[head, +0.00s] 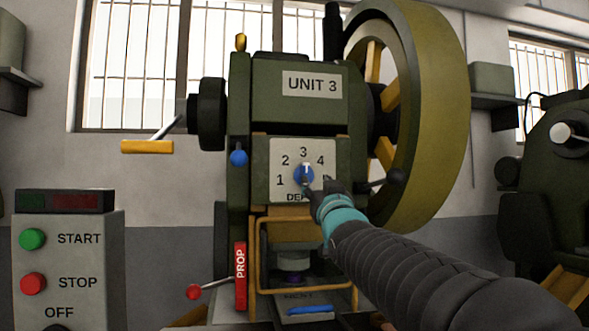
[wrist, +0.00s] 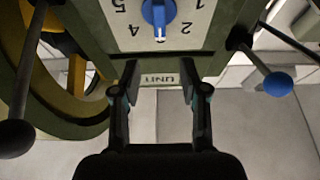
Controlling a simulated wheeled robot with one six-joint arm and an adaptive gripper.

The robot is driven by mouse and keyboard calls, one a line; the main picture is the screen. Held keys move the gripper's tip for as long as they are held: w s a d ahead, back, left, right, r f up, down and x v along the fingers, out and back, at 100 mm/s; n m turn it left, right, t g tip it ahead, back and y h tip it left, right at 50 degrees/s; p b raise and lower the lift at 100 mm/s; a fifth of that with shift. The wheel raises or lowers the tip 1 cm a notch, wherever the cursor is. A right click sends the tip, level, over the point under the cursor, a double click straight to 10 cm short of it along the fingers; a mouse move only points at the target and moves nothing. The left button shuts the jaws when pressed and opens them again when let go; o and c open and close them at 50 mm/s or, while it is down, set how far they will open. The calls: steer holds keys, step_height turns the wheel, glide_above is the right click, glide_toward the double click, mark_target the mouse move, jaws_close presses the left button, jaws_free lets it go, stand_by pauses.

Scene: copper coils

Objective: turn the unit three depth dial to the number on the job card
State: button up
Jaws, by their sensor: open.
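The depth dial (head: 304,173) is a blue knob on a pale number plate (head: 277,152) on the Unit 3 machine (head: 262,105). Its white mark points up, toward the 3. Numbers 1 to 4 show in the head view; my gripper covers the area where 5 sits. The wrist view shows the dial (wrist: 158,12) upside down at its top edge, with 2, 4 and 5 readable. My gripper (head: 317,188) is open and empty in front of the plate's lower right. In the wrist view its fingertips (wrist: 160,82) are spread, apart from the dial. No job card is readable.
A large flywheel (head: 445,110) stands right of the plate. A blue-knobbed lever (head: 238,158) is left of it, and a red PROP bar (head: 240,275) hangs below. A control box (head: 70,265) with START and STOP buttons stands at lower left. Another machine (head: 560,165) is at right.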

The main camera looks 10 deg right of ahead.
mark_target(307, 167)
steer(key=p+x, duration=0.2)
steer(key=x, duration=0.9)
steer(key=shift+w+f, duration=0.1)
steer(key=shift+w, duration=0.1)
jaws_close()
